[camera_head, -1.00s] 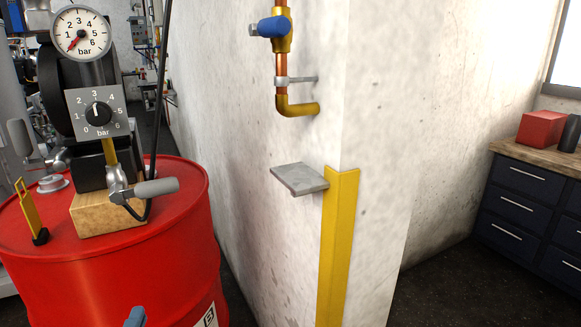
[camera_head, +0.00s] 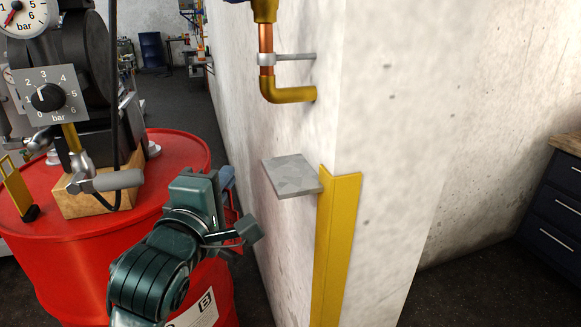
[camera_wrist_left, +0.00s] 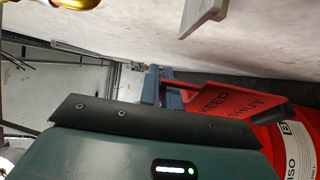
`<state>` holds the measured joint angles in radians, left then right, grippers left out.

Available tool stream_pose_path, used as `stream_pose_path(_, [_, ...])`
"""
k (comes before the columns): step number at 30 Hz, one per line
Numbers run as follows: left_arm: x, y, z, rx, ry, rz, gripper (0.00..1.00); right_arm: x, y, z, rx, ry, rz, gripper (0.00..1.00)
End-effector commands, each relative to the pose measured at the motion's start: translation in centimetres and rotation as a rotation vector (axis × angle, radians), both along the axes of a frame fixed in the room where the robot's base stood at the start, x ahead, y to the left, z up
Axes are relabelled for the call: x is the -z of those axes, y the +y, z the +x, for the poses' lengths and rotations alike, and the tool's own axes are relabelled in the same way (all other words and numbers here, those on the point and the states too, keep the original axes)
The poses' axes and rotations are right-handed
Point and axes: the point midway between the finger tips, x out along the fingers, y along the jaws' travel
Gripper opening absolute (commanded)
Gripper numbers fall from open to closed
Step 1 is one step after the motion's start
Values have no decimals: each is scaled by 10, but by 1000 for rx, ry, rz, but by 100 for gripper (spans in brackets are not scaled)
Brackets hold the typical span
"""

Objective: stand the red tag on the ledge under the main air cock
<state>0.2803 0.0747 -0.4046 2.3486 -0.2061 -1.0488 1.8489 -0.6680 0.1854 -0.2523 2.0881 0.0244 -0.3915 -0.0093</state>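The red tag (camera_wrist_left: 235,103), lettered "KEEP SHUT", is at the blue-grey fingers of my left gripper (camera_wrist_left: 168,90) in the left wrist view. The fingers look shut on its edge. In the head view my left gripper (camera_head: 228,182) is left of the ledge and apart from it, with part of the tag (camera_head: 238,232) showing behind my wrist. The grey ledge (camera_head: 290,176) sticks out of the white wall, its top bare; its edge also shows in the left wrist view (camera_wrist_left: 203,16). Above it is the brass and copper pipe (camera_head: 266,62) of the main air cock, whose blue handle is mostly cut off. My right gripper is out of view.
A red drum (camera_head: 180,150) with a gauge, a regulator dial (camera_head: 46,96) and a yellow-framed piece (camera_head: 18,190) stands at the left. A yellow corner guard (camera_head: 337,250) runs down the wall below the ledge. Drawers (camera_head: 560,215) stand far right.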

Motion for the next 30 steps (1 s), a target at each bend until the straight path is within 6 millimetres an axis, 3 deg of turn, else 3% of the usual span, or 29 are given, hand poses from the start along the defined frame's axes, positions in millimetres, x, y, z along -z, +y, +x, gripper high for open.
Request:
stream_pose_path(1, [-30,-14,-3,41,-18,0,0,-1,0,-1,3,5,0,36])
stream_pose_path(3, [-59,-34,-9,101,-16,-1,0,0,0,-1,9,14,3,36])
stream_pose_path(9, [-125,-82,-45,251,-10,-1,0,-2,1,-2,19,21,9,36])
stream_pose_path(14, [-149,-103,-70,311,-3,0,0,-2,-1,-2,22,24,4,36])
stream_pose_path(17, [-153,-108,-73,324,3,0,0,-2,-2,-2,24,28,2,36])
stream_pose_path(20, [-154,-108,-58,322,7,3,0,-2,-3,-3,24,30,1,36])
stream_pose_path(30, [-155,-107,34,320,7,1,0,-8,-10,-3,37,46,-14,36])
